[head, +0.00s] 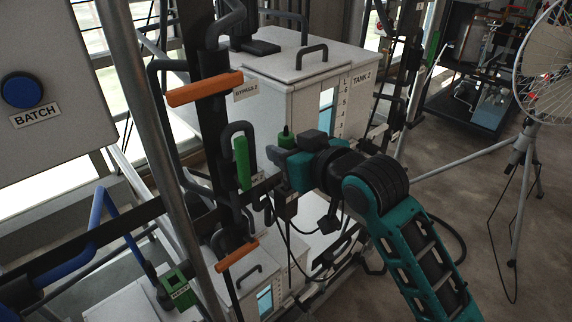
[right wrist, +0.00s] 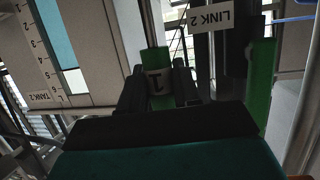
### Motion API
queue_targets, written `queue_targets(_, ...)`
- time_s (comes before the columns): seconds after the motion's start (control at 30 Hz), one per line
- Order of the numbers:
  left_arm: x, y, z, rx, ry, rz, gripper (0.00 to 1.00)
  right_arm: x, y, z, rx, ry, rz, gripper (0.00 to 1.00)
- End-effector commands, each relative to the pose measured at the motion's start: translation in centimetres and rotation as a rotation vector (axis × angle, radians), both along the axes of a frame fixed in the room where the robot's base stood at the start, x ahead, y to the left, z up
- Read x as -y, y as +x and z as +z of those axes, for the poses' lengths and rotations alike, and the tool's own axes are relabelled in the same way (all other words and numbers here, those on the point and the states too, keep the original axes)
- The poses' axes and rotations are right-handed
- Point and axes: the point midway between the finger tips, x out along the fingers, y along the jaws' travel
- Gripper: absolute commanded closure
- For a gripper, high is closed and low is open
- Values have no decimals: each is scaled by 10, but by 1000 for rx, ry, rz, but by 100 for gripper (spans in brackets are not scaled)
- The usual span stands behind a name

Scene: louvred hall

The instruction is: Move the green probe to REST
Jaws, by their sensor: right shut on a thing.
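My right gripper (head: 281,156) reaches in from the right in the head view, in front of the white tank. It is shut on the green probe (head: 285,138), whose top shows just above the fingers. In the right wrist view the probe (right wrist: 153,60) stands between the dark fingers (right wrist: 158,88) and bears a pale label marked 1. The probe's lower end is hard to make out in the head view. My left gripper is not in view.
A green handle (head: 242,163) stands just left of the gripper; orange handles (head: 205,88) and dark pipes are close by. The tank marked TANK 2 (head: 300,62) stands behind. Open floor lies right.

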Motion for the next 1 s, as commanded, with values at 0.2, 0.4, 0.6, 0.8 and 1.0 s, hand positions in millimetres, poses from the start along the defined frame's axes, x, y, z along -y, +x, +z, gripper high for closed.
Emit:
queue_targets(0.2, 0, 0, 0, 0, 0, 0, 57, 0, 0, 29, 5, 4, 0, 100)
queue_targets(0.4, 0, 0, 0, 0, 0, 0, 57, 0, 1, 53, 3, 2, 0, 100)
queue_targets(0.6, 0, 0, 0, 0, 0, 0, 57, 0, 0, 77, 4, 3, 0, 100)
queue_targets(0.8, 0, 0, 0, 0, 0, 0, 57, 0, 0, 91, 2, 1, 0, 100)
queue_targets(1.0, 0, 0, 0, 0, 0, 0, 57, 0, 0, 92, 0, 1, 0, 100)
